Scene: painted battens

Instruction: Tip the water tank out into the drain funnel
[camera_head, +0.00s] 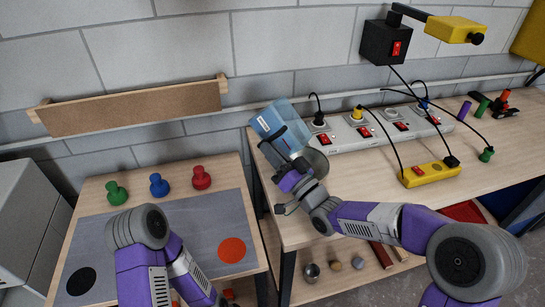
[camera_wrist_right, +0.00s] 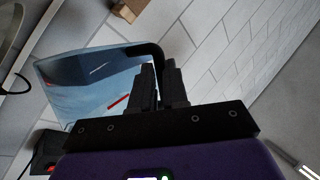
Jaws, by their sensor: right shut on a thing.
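The water tank (camera_head: 275,122) is a translucent blue box with a dark handle, tilted above the left end of the workbench. It also shows in the right wrist view (camera_wrist_right: 85,90), with its black handle running to my fingers. My right gripper (camera_head: 299,164) is shut on the handle; its dark fingers show in the wrist view (camera_wrist_right: 160,85). I cannot clearly make out a drain funnel. A grey round shape beside the gripper is partly hidden, and I cannot tell what it is. My left arm shows at lower left, but its gripper does not.
A long power strip (camera_head: 350,133) with plugs and cables lies behind the gripper. A yellow switch box (camera_head: 430,174) lies to the right. A low table with a grey mat (camera_head: 190,215) and three coloured pegs stands left. A gap separates it from the workbench (camera_head: 385,185).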

